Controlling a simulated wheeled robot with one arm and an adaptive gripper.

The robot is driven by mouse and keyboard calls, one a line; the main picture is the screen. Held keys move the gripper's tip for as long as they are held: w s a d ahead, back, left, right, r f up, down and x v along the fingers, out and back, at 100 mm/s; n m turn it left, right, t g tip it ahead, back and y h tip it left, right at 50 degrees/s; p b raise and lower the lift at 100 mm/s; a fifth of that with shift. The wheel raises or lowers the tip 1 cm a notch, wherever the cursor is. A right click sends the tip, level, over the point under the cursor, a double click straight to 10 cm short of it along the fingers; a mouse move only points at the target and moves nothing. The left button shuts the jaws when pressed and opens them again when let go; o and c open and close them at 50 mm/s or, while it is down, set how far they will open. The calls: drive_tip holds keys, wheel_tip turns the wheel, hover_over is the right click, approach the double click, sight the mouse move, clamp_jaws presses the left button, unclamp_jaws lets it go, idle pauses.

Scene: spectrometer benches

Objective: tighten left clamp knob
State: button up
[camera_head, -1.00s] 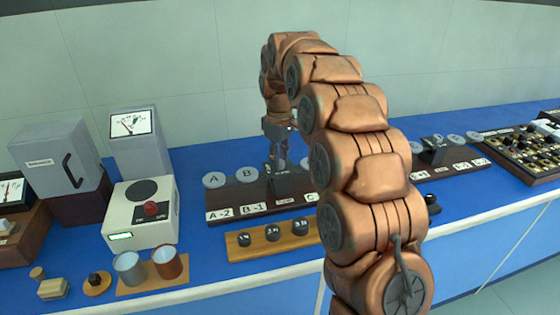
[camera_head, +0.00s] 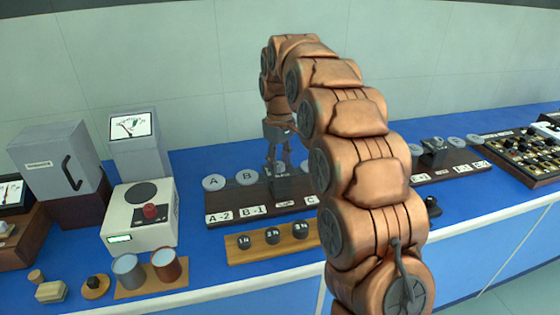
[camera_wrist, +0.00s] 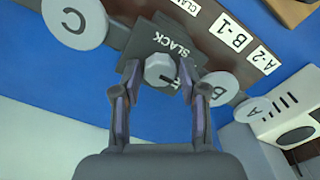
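The left clamp is a dark block (camera_wrist: 182,42) marked "SLACK", between the round discs C (camera_wrist: 75,20) and B (camera_wrist: 218,88). Its grey faceted knob (camera_wrist: 160,70) with a dark line shows in the wrist view. My gripper (camera_wrist: 162,72) has its fingers spread on either side of the knob; the fingertips look slightly apart from it. In the head view my gripper (camera_head: 278,160) points down over the left clamp (camera_head: 285,186). The knob is hard to make out there, and my arm hides the right part of that board.
A white box with a red knob (camera_head: 150,212) and two cups (camera_head: 167,262) stand left. Another clamp board (camera_head: 452,172) and a button panel (camera_head: 525,150) lie right.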

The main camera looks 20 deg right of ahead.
sight(279, 164)
drive_tip(key=shift+o, duration=1)
drive_tip(key=shift+r, duration=3.7)
